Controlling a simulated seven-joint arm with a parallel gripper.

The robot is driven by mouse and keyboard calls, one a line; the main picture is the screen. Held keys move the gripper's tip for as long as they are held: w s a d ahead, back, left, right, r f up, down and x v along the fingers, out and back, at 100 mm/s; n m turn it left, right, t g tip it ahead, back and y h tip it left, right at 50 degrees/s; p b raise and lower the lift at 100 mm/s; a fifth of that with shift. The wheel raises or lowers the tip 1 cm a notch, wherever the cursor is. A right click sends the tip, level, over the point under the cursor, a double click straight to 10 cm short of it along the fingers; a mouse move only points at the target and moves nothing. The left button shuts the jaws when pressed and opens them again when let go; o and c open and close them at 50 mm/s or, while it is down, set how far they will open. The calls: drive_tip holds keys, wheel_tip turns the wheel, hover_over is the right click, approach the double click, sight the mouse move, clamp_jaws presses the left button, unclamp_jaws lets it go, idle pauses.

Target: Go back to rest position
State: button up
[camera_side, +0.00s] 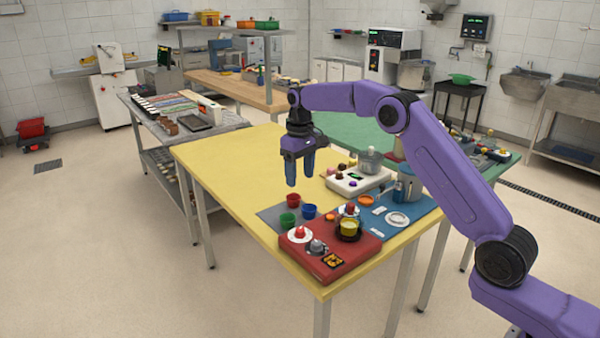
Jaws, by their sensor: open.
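My gripper (300,180) hangs from my purple arm above the yellow table (222,172), fingers pointing down. Its two dark blue fingers are apart and nothing shows between them. In the picture it is above and behind the red cup (293,200), green cup (288,220) and blue cup (309,211), which stand on a grey mat (268,214). The fingertips look clear of the cups and the table top.
A red box (312,263) with a yellow cup (349,227) on it stands at the table's front corner. A blue mat (418,219), a white device (345,184) and a grey pot (370,160) lie to the right. The table's left part is bare.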

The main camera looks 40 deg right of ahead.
drive_tip(key=s+a+r+n, duration=0.25)
drive_tip(key=s+a, duration=0.35)
drive_tip(key=s, duration=0.4)
drive_tip(key=s+a+r+n, duration=0.25)
drive_tip(key=s+a, duration=0.25)
drive_tip(key=s, duration=0.5)
drive_tip(key=s+d+f+n, duration=0.1)
drive_tip(key=s+d+n, duration=0.1)
drive_tip(key=s, duration=0.7)
drive_tip(key=s+d+f+n, duration=0.2)
drive_tip(key=s+d, duration=0.1)
drive_tip(key=s, duration=0.6)
drive_tip(key=s+d+f+n, duration=0.1)
drive_tip(key=s+d, duration=0.2)
drive_tip(key=s, duration=0.6)
drive_tip(key=shift+s+f+n, duration=0.25)
drive_tip(key=shift+f+n, duration=0.15)
drive_tip(key=shift+w, duration=0.15)
